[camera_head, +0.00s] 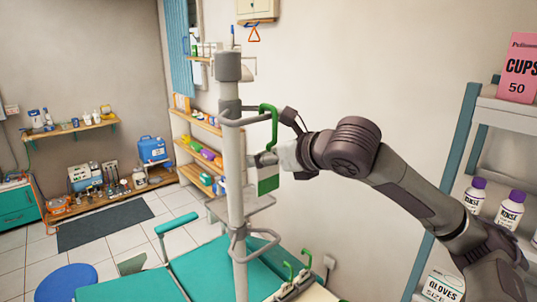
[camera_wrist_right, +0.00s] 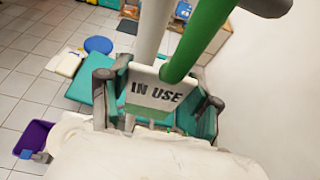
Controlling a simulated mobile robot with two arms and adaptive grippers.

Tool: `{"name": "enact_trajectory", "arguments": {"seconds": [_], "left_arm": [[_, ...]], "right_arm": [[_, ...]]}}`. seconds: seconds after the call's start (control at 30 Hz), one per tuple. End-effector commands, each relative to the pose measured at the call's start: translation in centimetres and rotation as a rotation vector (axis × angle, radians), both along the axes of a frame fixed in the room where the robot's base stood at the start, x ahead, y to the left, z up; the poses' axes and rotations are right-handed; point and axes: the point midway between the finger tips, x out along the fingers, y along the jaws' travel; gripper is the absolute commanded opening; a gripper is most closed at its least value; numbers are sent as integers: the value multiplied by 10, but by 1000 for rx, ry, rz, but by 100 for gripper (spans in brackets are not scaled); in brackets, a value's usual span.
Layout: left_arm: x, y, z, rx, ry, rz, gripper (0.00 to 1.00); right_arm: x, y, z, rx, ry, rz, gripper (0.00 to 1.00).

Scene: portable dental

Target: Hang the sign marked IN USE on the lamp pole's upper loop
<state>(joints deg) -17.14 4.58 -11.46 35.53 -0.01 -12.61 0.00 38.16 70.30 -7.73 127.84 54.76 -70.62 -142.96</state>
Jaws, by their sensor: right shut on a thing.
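The lamp pole (camera_head: 233,165) stands upright, grey-white, with a grey upper loop (camera_head: 232,122) and a lower loop (camera_head: 240,255). My right gripper (camera_head: 277,160) is shut on the sign, whose green and white plate (camera_head: 268,184) hangs upright beside the pole. The sign's green hook (camera_head: 274,125) rises to the upper loop and its curved top is at the loop's right end; whether it rests on the loop I cannot tell. In the right wrist view the plate (camera_wrist_right: 157,94) reads IN USE between the fingers, with the green hook (camera_wrist_right: 202,35) above. My left gripper is not in view.
Other green hooks (camera_head: 289,270) stand on a rack at the bottom, near the teal chair (camera_head: 205,268). A shelf unit (camera_head: 455,150) with bottles and boxes stands at right. Wooden wall shelves (camera_head: 195,122) are behind the pole. The wall behind my right arm is bare.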

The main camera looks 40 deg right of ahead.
Motion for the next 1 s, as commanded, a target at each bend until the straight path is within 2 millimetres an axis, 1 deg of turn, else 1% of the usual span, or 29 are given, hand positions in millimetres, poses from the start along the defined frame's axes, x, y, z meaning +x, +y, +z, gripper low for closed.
{"name": "enact_trajectory", "arguments": {"seconds": [0.33, 0.37, 0.5, 0.53, 0.87, 1.0], "left_arm": [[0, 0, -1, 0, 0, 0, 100], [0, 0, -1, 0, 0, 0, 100], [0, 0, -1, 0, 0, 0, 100], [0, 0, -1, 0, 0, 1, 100], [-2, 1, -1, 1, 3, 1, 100], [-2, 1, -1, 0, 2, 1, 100]], "right_arm": [[0, 0, -1, 0, 0, 0, 29], [0, 0, -1, 0, 0, 0, 66], [0, 0, -1, 0, 0, 0, 89], [0, 0, -1, 0, 0, 0, 92], [-1, 0, -1, 0, 0, 0, 92], [-10, -3, 2, -1, -1, -4, 92]]}}
